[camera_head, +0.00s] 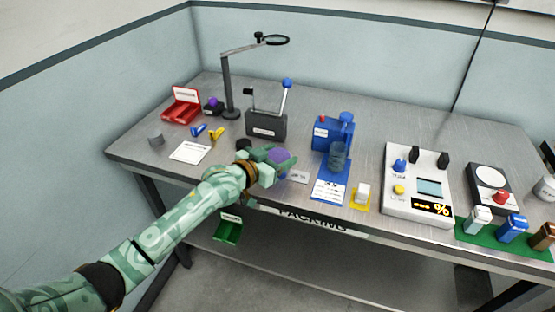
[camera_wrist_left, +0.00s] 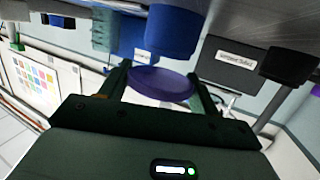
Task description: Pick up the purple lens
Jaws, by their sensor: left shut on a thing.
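The purple lens (camera_head: 279,156) is a round disc near the front edge of the workbench, left of the blue machine. My left gripper (camera_head: 276,160) reaches in from the left and is shut on the lens. In the left wrist view the purple lens (camera_wrist_left: 160,84) lies between the two dark green fingers of my left gripper (camera_wrist_left: 159,92), one on each side of its rim. Part of the lens is hidden by the fingers in the head view. My right gripper is not in view.
The blue machine (camera_head: 331,132) with a clear cup stands to the right. A grey lever box (camera_head: 266,125) and a lamp stand (camera_head: 228,90) are behind. A red tray (camera_head: 181,107) is at left, and a white control panel (camera_head: 416,183) is at right.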

